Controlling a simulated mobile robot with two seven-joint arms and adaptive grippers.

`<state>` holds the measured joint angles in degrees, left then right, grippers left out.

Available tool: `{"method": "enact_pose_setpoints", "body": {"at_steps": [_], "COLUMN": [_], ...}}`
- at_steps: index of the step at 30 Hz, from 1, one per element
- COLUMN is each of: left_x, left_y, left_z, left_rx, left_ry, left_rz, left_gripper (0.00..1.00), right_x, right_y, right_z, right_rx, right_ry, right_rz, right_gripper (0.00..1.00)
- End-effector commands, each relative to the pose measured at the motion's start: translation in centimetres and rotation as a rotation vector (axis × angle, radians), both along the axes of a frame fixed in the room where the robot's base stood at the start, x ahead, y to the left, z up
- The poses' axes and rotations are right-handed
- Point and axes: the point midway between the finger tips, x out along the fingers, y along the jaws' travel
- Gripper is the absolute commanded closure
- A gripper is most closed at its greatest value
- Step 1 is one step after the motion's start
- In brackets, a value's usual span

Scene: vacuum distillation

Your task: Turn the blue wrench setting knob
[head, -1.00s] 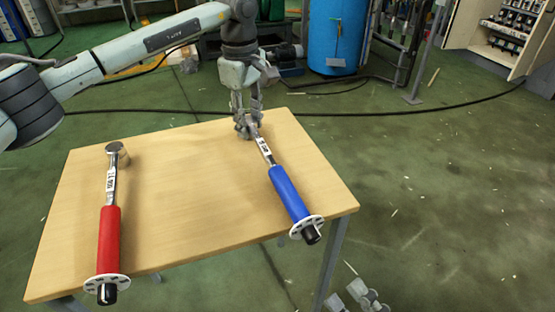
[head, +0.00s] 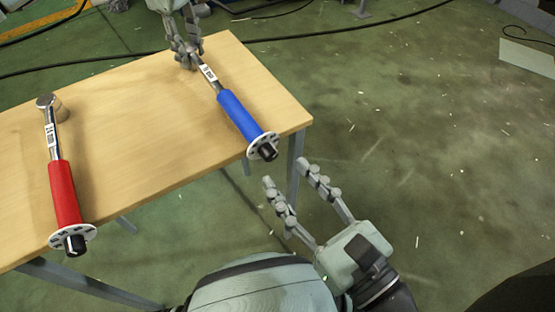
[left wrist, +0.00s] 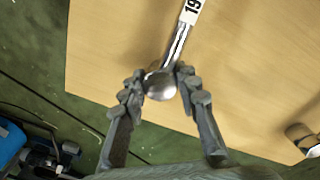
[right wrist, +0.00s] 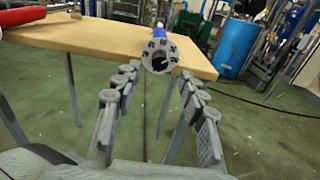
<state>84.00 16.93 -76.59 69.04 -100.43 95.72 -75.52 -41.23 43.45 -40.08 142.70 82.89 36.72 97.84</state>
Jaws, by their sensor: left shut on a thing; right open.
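The blue wrench (head: 240,114) lies on the wooden table, its handle end toward the right front. Its setting knob (head: 267,152), black with a white marked disc, sticks out near the table's edge. My left gripper (head: 187,56) is shut on the wrench's metal head, which also shows between its fingers in the left wrist view (left wrist: 159,86). My right gripper (head: 284,180) is open and empty, off the table's edge, in front of and below the knob. In the right wrist view the white disc (right wrist: 160,44) faces me between and beyond the open fingers.
A red wrench (head: 64,193) lies on the left of the wooden table (head: 140,120), its knob end at the front edge. A table leg (head: 295,165) stands behind my right gripper.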

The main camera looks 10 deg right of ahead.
Motion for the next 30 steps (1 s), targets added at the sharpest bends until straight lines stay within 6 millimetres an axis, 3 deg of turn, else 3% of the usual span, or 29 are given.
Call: {"method": "enact_pose_setpoints", "body": {"at_steps": [7, 19, 27, 30], "left_x": [-0.1, -0.1, 0.0, 0.0], "left_y": [-0.1, -0.1, -0.1, -0.1], "left_z": [0.0, 0.0, 0.0, 0.0], "left_rx": [-0.002, -0.001, -0.001, -0.001], "left_ry": [0.001, 0.001, 0.001, 0.001], "left_rz": [-0.001, -0.001, -0.001, -0.001], "left_gripper": [1.0, 1.0, 1.0, 1.0], "right_x": [3.3, 3.9, 3.9, 3.9], "right_y": [1.2, 1.5, 1.5, 1.5], "right_z": [0.1, 0.0, 0.1, 0.1], "right_rx": [0.0, -0.001, -0.001, -0.001], "right_ry": [-0.004, -0.001, -0.003, -0.003], "right_rz": [0.0, 0.002, 0.002, 0.002], "right_gripper": [0.58, 0.58, 0.92, 1.0]}}
